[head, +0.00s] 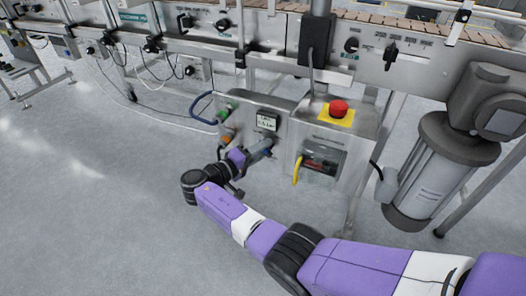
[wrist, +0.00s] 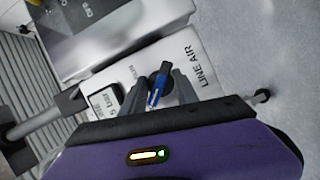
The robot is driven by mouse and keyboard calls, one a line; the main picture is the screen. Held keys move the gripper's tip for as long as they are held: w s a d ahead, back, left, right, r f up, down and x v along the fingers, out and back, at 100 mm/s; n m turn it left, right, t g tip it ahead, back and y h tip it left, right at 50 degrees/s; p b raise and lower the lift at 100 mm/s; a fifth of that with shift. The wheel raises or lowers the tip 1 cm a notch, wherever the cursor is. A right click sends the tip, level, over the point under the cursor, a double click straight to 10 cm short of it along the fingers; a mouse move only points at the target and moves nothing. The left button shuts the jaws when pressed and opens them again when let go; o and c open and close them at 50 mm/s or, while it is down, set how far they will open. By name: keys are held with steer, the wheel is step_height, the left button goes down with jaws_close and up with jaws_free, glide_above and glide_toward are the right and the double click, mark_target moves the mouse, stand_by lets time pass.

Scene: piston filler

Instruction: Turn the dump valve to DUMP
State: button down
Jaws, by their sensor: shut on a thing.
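The dump valve's blue handle (wrist: 156,91) shows in the wrist view on a pale panel marked LINE AIR (wrist: 200,68). It stands between the two dark fingers of my gripper (wrist: 159,86), which is shut on it. Smaller lettering beside the handle is too small to read surely. In the head view my gripper (head: 262,150) is against the front of the grey box, below a small display (head: 267,121).
A red emergency button (head: 339,107) on a yellow plate tops the neighbouring box, with a yellow handle (head: 298,170) below. A grey motor unit (head: 440,165) stands right. The floor in front is clear.

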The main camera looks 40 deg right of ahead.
steer(key=shift+w+n, duration=0.1)
steer(key=shift+n, duration=0.5)
steer(key=shift+a+h, duration=0.1)
steer(key=shift+h, duration=0.2)
steer(key=c, duration=0.9)
jaws_free()
steer(key=shift+c, duration=0.2)
steer(key=a, duration=0.7)
steer(key=shift+w+a, duration=0.15)
steer(key=shift+a, duration=0.2)
steer(key=shift+r, duration=0.1)
